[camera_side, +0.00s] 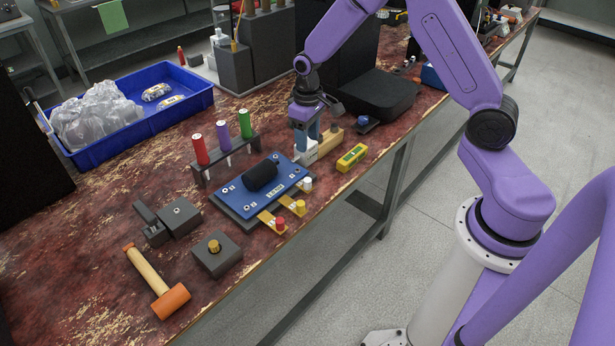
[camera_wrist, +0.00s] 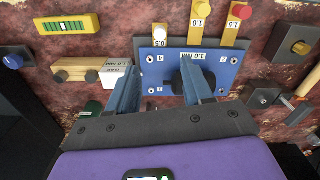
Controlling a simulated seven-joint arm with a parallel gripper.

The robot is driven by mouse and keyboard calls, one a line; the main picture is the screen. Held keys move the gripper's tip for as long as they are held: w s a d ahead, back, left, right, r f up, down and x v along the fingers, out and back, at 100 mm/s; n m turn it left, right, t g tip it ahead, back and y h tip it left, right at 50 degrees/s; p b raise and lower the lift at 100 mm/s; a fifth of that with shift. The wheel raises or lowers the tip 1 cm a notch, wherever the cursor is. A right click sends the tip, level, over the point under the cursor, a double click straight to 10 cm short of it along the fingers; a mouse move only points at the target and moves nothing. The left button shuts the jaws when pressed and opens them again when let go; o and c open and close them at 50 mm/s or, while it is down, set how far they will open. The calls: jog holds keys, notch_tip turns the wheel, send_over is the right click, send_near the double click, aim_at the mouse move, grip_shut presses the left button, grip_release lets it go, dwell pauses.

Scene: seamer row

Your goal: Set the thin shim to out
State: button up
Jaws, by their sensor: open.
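The blue plate (camera_side: 285,176) lies on the bench with a black cylinder (camera_side: 261,175) on it; it also shows in the wrist view (camera_wrist: 154,72). Three shims with coloured knobs stand at its near edge. The white knob (camera_side: 307,184) sits close against the plate, beside a small label in the wrist view (camera_wrist: 159,32). The yellow-knob shim (camera_side: 287,201) and red-knob shim (camera_side: 265,217) stick out as yellow strips. My gripper (camera_side: 307,140) is open, above the bench by the plate's far right end. In the wrist view its blue fingers (camera_wrist: 157,68) are apart, partly hiding the plate.
A white labelled block with a wooden part (camera_side: 327,141) lies beside the gripper, close to it. A yellow level (camera_side: 352,157) lies near the bench edge. A rack (camera_side: 228,160) with red, purple and green handles stands behind the plate. A mallet (camera_side: 158,283) lies at front left.

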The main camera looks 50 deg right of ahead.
aim_at(307, 180)
notch_tip(307, 180, down, 14)
jog(key=shift+f, duration=0.2)
dwell(0.4)
